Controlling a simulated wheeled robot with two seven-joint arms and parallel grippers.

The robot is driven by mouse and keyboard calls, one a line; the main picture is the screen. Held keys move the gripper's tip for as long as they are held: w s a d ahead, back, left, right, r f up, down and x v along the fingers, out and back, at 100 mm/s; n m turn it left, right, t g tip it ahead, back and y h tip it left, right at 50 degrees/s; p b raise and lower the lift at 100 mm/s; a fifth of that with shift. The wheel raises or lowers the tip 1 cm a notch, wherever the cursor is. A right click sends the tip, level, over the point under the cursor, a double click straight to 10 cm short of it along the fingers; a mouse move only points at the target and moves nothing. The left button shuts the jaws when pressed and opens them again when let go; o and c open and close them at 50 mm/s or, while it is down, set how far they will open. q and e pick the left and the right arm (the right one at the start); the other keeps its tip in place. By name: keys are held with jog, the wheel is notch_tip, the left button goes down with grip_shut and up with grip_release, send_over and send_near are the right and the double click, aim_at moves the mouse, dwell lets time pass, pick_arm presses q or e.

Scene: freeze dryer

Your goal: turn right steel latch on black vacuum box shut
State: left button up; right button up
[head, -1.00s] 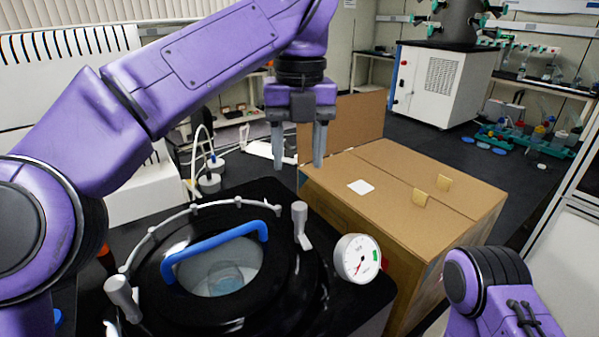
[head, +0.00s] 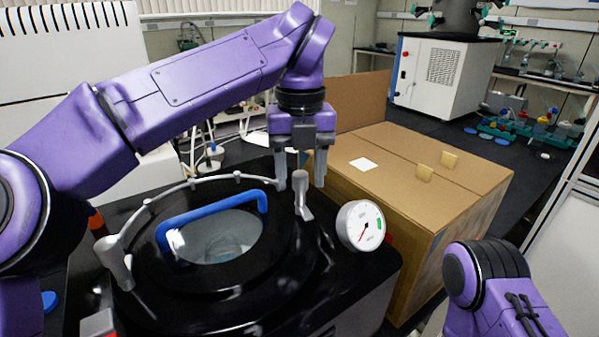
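The black vacuum box (head: 350,290) stands in front of me, with a round lid, a window and a blue handle (head: 212,217) on top. The right steel latch (head: 301,195) is a grey upright lever at the lid's right rear edge. A second steel latch (head: 114,262) is at the left edge. My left gripper (head: 300,180) points down by the right latch. Its two fingers are apart, one to each side of the latch's top in the picture; whether they touch it I cannot tell. Only part of my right arm shows at the lower right; its gripper is out of view.
A dial gauge (head: 360,225) sits on the box just right of the right latch. A cardboard box (head: 425,200) with a raised flap stands close behind the gauge. A curved grey tube (head: 195,182) runs along the lid's rear edge between the latches.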

pick_arm(q)
jog(key=shift+w, duration=0.15)
grip_shut()
jog(key=shift+r+m+p, duration=0.1)
jog(key=shift+m+p, duration=0.5)
jog(key=shift+p, duration=0.15)
jog(key=m+p, duration=1.2)
jog(key=p, duration=0.3)
jog(key=shift+r, duration=0.15)
jog(key=m, duration=0.1)
jog(key=m+p, duration=0.1)
jog(key=shift+f+m+p, duration=0.2)
jog(key=shift+m+p, duration=0.1)
jog(key=shift+f+m+p, duration=0.15)
jog(key=shift+m+p, duration=0.15)
jog(key=shift+m, duration=0.8)
